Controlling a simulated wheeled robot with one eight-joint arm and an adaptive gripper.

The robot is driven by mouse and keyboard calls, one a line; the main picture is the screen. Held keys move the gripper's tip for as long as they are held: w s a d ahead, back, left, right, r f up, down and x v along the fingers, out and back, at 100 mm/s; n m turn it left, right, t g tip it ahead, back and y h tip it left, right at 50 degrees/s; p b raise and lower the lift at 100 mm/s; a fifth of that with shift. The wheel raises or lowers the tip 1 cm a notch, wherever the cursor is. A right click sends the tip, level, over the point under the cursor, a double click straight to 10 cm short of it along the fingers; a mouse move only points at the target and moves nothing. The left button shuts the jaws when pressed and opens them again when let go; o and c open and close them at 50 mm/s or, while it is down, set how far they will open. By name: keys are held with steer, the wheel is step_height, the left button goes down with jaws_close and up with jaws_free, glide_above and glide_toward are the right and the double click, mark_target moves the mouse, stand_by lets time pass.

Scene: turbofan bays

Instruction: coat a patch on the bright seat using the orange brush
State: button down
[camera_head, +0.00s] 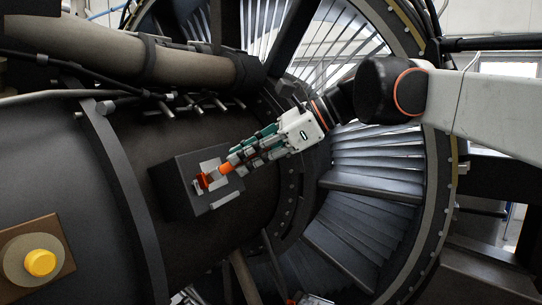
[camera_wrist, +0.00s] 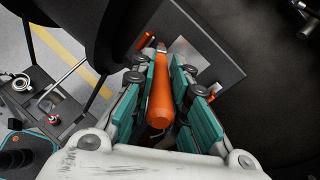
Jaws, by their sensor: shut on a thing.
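My gripper (camera_head: 237,158) reaches in from the right and is shut on the orange brush (camera_head: 226,168). In the wrist view the gripper (camera_wrist: 162,74) has its teal-padded fingers on both sides of the brush's orange handle (camera_wrist: 161,104). The brush points away from the wrist, with its far end at the dark block. The bright seat (camera_head: 225,200) is a pale plate on that block; it shows in the wrist view (camera_wrist: 196,58) just right of the brush's far end. The bristles are too small to make out, and I cannot tell whether they touch the seat.
The dark block (camera_head: 173,186) stands out from the dark engine casing (camera_head: 50,165). An orange-red piece (camera_head: 203,181) lies at the block beside the brush end. A yellow knob (camera_head: 40,262) sits on a brown plate at lower left. A thick pipe (camera_head: 130,52) runs above; fan vanes (camera_head: 375,155) lie right.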

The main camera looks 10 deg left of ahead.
steer(key=shift+w+a+r+p, duration=0.2)
steer(key=shift+r+p, duration=0.2)
steer(key=shift+r, duration=0.15)
steer(key=shift+w+d+r+p, duration=0.5)
steer(key=shift+w+d+p, duration=0.85)
steer(key=shift+w, duration=2.5)
steer(key=shift+s+a+b, duration=0.2)
steer(key=shift+s+a, duration=0.35)
steer(key=shift+s, duration=0.75)
steer(key=shift+s+a+b, duration=0.15)
steer(key=shift+s+a, duration=0.4)
steer(key=shift+s, duration=0.7)
steer(key=shift+s+a+b, duration=0.2)
steer(key=shift+s+a, duration=0.35)
steer(key=shift+s, duration=0.75)
steer(key=shift+s+d+r, duration=0.1)
steer(key=shift+d+r, duration=0.05)
steer(key=shift+d, duration=0.3)
steer(key=shift+s+d+r+p, duration=0.25)
steer(key=shift+s+d+r, duration=0.05)
steer(key=shift+d, duration=0.4)
steer(key=shift+s+d+r+p, duration=0.2)
steer(key=shift+s+d+r, duration=0.15)
steer(key=shift+d, duration=0.35)
steer(key=shift+s+d+r+p, duration=0.25)
steer(key=shift+s+d, duration=0.05)
steer(key=shift+d, duration=0.4)
